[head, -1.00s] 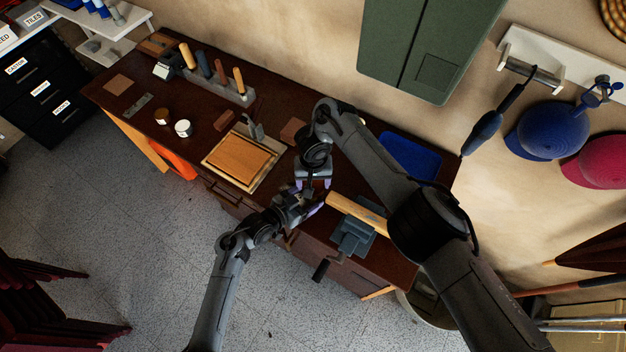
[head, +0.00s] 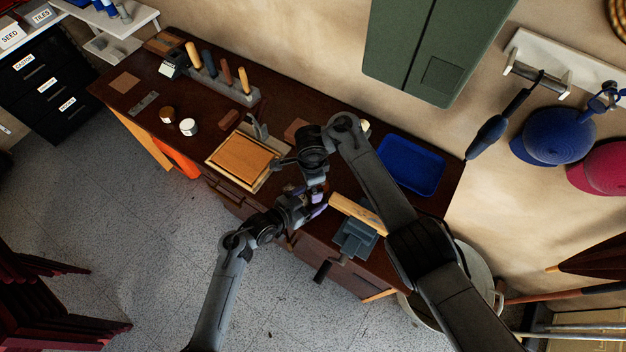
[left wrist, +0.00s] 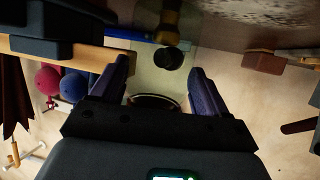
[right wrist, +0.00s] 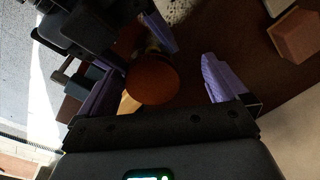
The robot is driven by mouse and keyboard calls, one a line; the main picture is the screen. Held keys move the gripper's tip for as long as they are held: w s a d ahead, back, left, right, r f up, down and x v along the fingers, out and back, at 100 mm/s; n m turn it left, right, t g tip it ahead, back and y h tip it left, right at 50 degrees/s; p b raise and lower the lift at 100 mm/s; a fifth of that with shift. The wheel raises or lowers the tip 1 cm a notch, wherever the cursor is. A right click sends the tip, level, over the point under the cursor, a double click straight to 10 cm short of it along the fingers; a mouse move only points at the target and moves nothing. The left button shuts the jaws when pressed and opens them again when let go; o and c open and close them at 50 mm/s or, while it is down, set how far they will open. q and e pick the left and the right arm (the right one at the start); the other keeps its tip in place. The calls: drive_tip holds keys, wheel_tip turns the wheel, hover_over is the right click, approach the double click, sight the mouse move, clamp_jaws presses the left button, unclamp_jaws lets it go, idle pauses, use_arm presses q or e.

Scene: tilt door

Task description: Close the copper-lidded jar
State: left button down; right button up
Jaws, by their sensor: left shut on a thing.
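My left gripper (head: 314,212) is over the front of the bench and shut; its own wrist view (left wrist: 160,82) shows a dark curved rim, probably the jar (left wrist: 154,101), between the purple fingers. My right gripper (head: 305,190) is right beside it, slightly behind. In the right wrist view, a round copper lid (right wrist: 152,82) lies between the spread purple fingers (right wrist: 160,82), with a gap on its right side. Whether the left finger touches it is unclear. The jar's body is mostly hidden by the grippers, and I cannot tell how the lid sits on it.
A vise (head: 355,238) with a wooden block (head: 357,212) stands right of the grippers. A blue tray (head: 410,164) lies behind it. A wooden board (head: 240,158), a brown-topped jar (head: 167,115), a white-topped jar (head: 188,127) and a tool rack (head: 225,84) are to the left.

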use_arm(q)
unclamp_jaws()
drive_tip(key=shift+a, duration=0.15)
use_arm(e)
drive_tip(key=shift+d+f, duration=0.1)
drive_tip(key=shift+d, duration=0.05)
use_arm(q)
drive_tip(key=shift+w, duration=0.1)
drive_tip(key=shift+a, duration=0.1)
drive_tip(key=shift+s+a+r, duration=0.1)
drive_tip(key=shift+s+a, duration=0.05)
drive_tip(key=shift+s, duration=0.05)
drive_tip(key=p+v, duration=0.1)
drive_tip(key=v, duration=0.9)
drive_tip(key=shift+s, duration=0.15)
use_arm(e)
drive_tip(key=shift+r, duration=0.75)
